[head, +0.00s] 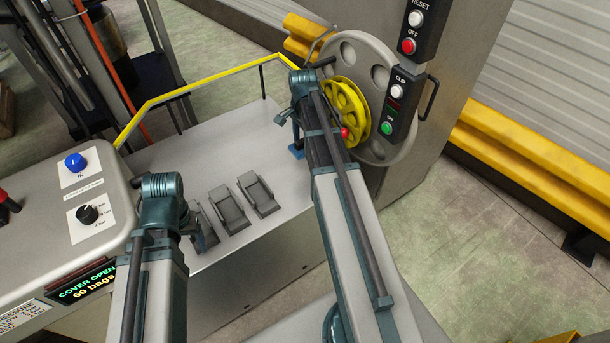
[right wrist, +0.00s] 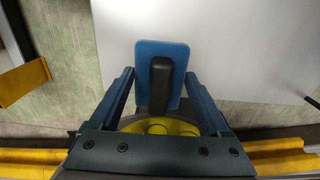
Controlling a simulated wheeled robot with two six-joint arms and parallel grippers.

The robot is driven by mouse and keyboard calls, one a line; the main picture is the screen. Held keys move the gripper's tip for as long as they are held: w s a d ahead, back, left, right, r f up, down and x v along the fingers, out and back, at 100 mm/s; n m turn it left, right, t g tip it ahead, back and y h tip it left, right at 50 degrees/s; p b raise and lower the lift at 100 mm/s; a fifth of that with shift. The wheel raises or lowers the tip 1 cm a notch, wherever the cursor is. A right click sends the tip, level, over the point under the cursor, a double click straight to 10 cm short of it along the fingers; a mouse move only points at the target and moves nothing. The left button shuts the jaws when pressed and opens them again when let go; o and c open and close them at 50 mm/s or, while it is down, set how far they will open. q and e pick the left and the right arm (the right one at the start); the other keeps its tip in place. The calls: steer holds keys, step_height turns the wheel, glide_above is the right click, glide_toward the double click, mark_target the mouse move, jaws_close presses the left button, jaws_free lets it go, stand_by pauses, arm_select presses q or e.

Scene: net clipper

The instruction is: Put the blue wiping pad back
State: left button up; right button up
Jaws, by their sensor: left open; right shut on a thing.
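The blue wiping pad (right wrist: 147,55) with its black handle (right wrist: 160,85) sits between the fingers of my right gripper (right wrist: 160,88) in the right wrist view. The gripper is shut on it. In the head view a small blue part of the pad (head: 297,152) shows below my right gripper (head: 296,135), over the far right part of the grey-white bench top (head: 190,150); contact with the bench cannot be told. My left gripper (head: 205,238) is open beside the grey holders, largely hidden by its own wrist.
Grey angled holders (head: 258,194) stand mid-bench. A yellow rail (head: 195,88) edges the back. A grey wheel with a yellow reel (head: 345,105) and a button panel (head: 398,105) stand close right of my right gripper. A control box (head: 75,230) is at left.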

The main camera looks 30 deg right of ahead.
mark_target(304, 170)
arm_select(q)
steer(key=shift+f+b, duration=5.05)
steer(key=shift+f, duration=0.05)
arm_select(e)
steer(key=shift+f, duration=5.15)
arm_select(q)
steer(key=shift+r, duration=0.15)
arm_select(e)
steer(key=shift+r, duration=0.15)
steer(key=o, duration=1.3)
arm_select(q)
step_height(304, 170, up, 12)
steer(key=p, duration=1.2)
arm_select(e)
step_height(304, 170, up, 12)
